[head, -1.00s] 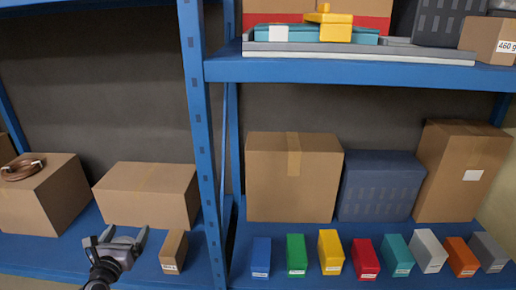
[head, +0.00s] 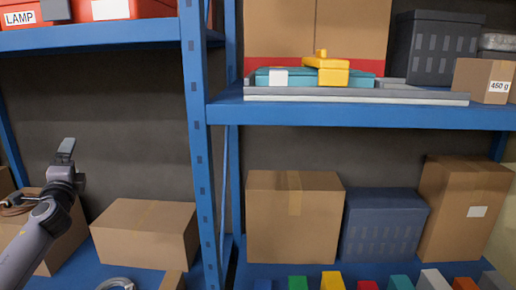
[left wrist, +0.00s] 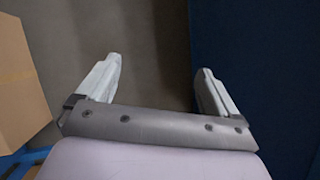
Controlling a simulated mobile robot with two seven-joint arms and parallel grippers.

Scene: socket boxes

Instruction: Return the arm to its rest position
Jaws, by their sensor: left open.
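My left gripper (head: 65,152) is raised in front of the left bay, above the lower blue shelf and near the left cardboard box. Its fingers point up in the head view. In the left wrist view the two pale fingers (left wrist: 160,72) stand wide apart with nothing between them. My left arm comes in from the lower left corner and covers part of the left box (head: 68,246) and of the brown coil (head: 14,208) on it. My right gripper is in neither view.
A grey ring-shaped thing (head: 116,284) lies on the lower shelf (head: 75,268), cut off by the frame edge. A wide cardboard box (head: 147,233) stands behind it. A blue upright (head: 196,150) divides the bays. Red bins (head: 105,10) sit above. Several coloured bins line the bottom right.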

